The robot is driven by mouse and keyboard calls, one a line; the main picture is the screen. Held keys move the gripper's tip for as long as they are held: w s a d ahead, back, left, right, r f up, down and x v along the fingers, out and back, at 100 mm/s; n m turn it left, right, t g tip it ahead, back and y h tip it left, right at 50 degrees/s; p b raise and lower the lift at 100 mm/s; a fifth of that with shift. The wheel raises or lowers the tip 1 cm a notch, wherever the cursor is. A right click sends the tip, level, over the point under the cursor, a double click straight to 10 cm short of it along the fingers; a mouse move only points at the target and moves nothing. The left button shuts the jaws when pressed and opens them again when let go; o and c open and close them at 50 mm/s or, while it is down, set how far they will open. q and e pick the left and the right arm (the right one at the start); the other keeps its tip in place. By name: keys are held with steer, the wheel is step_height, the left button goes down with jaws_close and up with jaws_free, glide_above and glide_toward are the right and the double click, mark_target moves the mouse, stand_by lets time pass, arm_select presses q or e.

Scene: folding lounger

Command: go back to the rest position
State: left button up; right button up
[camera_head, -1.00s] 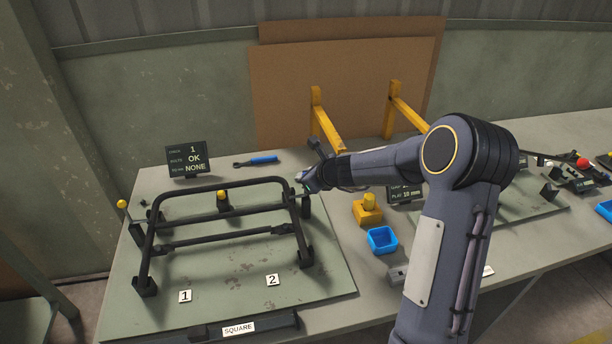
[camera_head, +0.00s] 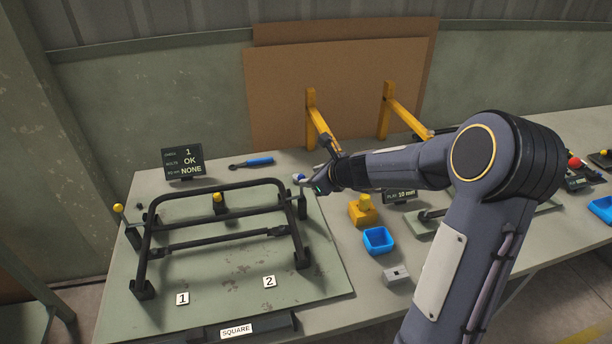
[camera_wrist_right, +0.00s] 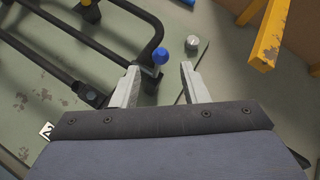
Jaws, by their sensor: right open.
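My right gripper (camera_head: 312,184) is open and empty. In the head view it is at the right end of the black tube frame (camera_head: 215,190), by a post with a blue knob (camera_head: 299,177). In the right wrist view the gripper (camera_wrist_right: 160,72) has its two pale fingers apart, and the blue knob (camera_wrist_right: 160,56) shows between and beyond their tips. I cannot tell whether a finger touches the post. The black frame (camera_wrist_right: 152,28) lies to the left of the fingers there. My left gripper is not in view.
The frame stands on a green plate (camera_head: 225,290). To the right are a yellow block (camera_head: 362,212), a blue bin (camera_head: 379,240) and a grey block (camera_head: 396,275). Yellow brackets (camera_head: 312,105) stand behind the gripper. A sign (camera_head: 183,162) reads 1, OK, NONE.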

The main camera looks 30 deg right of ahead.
steer(key=shift+s+r, duration=0.3)
steer(key=shift+s, duration=0.15)
steer(key=s+a+r+n+g+y, duration=0.1)
steer(key=s+a+r+n+y, duration=0.1)
steer(key=s+a+r+n, duration=0.35)
steer(key=s+a+r+n+g+y, duration=0.1)
steer(key=s+a+r+n+y, duration=0.15)
steer(key=s+a+n, duration=0.6)
steer(key=s+f+n+g+h, duration=0.1)
steer(key=s+f+n, duration=0.1)
steer(key=s+n, duration=0.5)
steer(key=s+f+n+g+h, duration=0.1)
steer(key=s+f+n, duration=0.1)
steer(key=s+n, duration=0.6)
steer(key=s, duration=0.3)
steer(key=shift+d+f+g+h, duration=0.35)
steer(key=shift+f+g, duration=0.05)
steer(key=shift+s, duration=0.1)
